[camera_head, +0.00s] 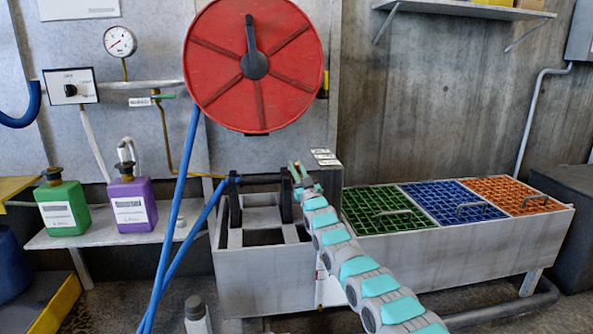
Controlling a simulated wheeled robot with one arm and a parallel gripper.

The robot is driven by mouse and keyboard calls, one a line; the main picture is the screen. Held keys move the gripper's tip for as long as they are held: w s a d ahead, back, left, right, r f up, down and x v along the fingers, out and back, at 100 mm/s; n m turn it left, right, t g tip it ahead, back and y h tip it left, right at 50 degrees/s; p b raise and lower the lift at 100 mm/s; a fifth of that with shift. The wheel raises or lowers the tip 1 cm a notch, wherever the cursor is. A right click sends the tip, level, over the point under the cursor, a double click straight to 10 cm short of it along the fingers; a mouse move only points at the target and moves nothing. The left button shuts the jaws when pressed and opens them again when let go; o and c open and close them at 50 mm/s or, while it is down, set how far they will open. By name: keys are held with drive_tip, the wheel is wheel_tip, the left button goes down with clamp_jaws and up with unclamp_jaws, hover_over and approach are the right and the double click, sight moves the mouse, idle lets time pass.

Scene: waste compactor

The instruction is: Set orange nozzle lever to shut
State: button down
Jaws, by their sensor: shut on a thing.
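The spray nozzle (258,179) is a dark bar lying across black uprights over an open grey metal trough. The blue hose runs up to its left end. My gripper (297,172) is at the right end of the nozzle, reached from the lower right by my teal and grey arm. It is shut on the orange nozzle lever. Only a small orange-brown bit shows between the fingers. The lever's angle and most of its shape are hidden by my gripper or too small to tell.
A red hose reel (254,65) hangs above, its blue hose (175,215) dropping to the left. Green, blue and orange grates (388,211) stand to the right. A green jug (63,205) and a purple jug (132,201) sit on a left shelf.

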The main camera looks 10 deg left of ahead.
drive_tip(key=shift+f, duration=0.15)
drive_tip(key=c, duration=0.8)
unclamp_jaws()
drive_tip(key=shift+c, duration=0.2)
drive_tip(key=shift+s, duration=0.1)
drive_tip(key=v, duration=0.7)
drive_tip(key=shift+s, duration=0.2)
drive_tip(key=shift+d+f, duration=0.1)
